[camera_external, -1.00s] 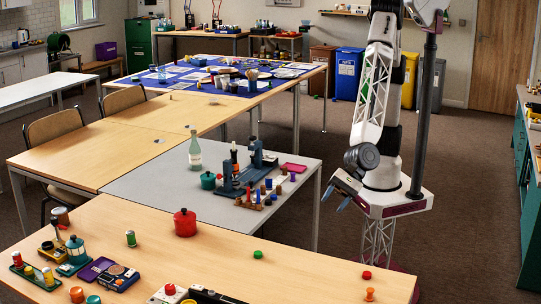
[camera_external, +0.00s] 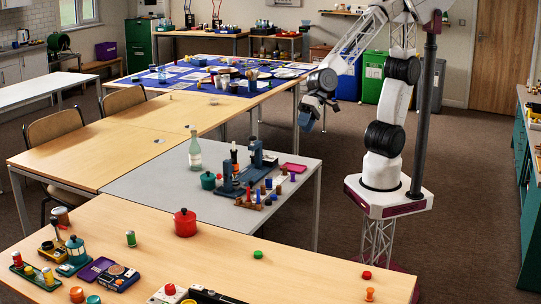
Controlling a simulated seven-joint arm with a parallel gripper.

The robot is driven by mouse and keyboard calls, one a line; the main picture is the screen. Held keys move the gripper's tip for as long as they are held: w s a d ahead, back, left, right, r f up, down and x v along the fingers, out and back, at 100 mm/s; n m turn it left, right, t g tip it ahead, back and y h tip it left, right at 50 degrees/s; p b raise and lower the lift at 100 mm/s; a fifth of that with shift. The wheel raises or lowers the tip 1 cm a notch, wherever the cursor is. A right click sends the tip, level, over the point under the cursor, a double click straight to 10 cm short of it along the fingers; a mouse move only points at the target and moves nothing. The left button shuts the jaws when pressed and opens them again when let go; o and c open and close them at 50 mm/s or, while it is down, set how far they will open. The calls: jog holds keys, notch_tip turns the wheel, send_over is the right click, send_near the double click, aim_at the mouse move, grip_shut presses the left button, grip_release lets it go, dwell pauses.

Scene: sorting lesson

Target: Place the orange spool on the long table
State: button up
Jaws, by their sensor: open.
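A small orange spool-shaped piece (camera_external: 370,294) stands upright at the right end of the near wooden table (camera_external: 320,272). A longer run of wooden tables (camera_external: 110,150) stretches away at the left; I cannot tell which the task calls the long table. My gripper (camera_external: 305,122) is open, raised beside the right edge of the blue-covered far table, well away from the orange piece. Nothing shows between its small, dark fingers.
A red button-like piece (camera_external: 366,275) lies close to the orange piece, and a green one (camera_external: 258,254) is further left. A red pot (camera_external: 185,222) stands on the near table. The grey table (camera_external: 150,185) holds a bottle (camera_external: 195,150) and blue stands.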

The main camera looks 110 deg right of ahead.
jog(key=s+d+r+n+g+h, duration=0.1)
jog(key=s+d+n+g+h, duration=0.2)
jog(key=s+d+n, duration=0.6)
jog(key=s+d+h, duration=0.1)
jog(key=s+d, duration=1.2)
jog(key=d, duration=0.3)
jog(key=shift+g+h, duration=0.3)
jog(key=shift+g, duration=0.1)
jog(key=shift+r, duration=0.1)
